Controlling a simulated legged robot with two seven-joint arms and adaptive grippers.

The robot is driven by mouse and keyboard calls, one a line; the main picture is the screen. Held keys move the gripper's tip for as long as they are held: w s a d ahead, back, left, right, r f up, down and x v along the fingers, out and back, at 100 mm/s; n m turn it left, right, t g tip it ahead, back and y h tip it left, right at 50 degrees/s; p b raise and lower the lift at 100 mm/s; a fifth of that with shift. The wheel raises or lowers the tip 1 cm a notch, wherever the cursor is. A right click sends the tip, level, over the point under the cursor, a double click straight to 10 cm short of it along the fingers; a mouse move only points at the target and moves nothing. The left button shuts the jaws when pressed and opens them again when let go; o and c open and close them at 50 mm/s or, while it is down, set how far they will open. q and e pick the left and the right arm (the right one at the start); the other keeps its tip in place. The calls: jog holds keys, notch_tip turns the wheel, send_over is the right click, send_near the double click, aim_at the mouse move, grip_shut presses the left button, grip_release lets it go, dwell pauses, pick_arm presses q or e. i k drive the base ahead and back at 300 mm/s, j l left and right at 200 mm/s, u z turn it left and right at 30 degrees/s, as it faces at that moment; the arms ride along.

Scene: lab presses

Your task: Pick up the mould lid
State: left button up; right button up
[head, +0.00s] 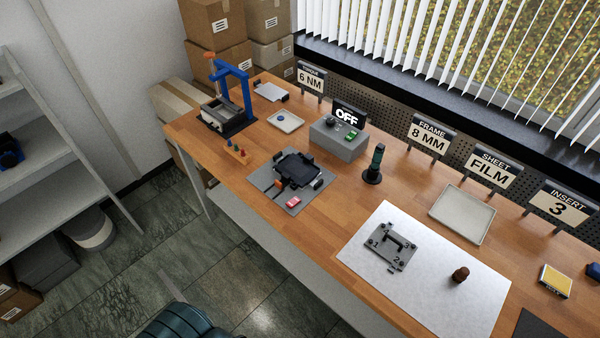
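A grey flat plate with a black raised handle (390,246) lies on a white sheet (440,285) at the right front of the bench. It looks like the mould lid, and several numerals are marked on it. A small dark piece lies just off its front edge. I cannot tell whether another mould part is under the plate. A black open-framed device (297,170) sits on a grey mat further left. Neither of my grippers is in view, and nothing touches the plate.
A brown knob-like object (460,275) stands right of the plate on the white sheet. A beige tray (462,214) lies behind it. A dark green upright tool (374,165), a grey box (338,140) and a blue press (232,95) stand further left. Signs line the back.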

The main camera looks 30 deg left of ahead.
aim_at(388, 242)
jog(key=l+z, duration=0.1)
jog(key=l, duration=0.4)
jog(key=i+l+z, duration=0.1)
jog(key=l, duration=0.4)
jog(key=l+z, duration=0.1)
jog(key=l, duration=0.4)
jog(key=i, duration=0.05)
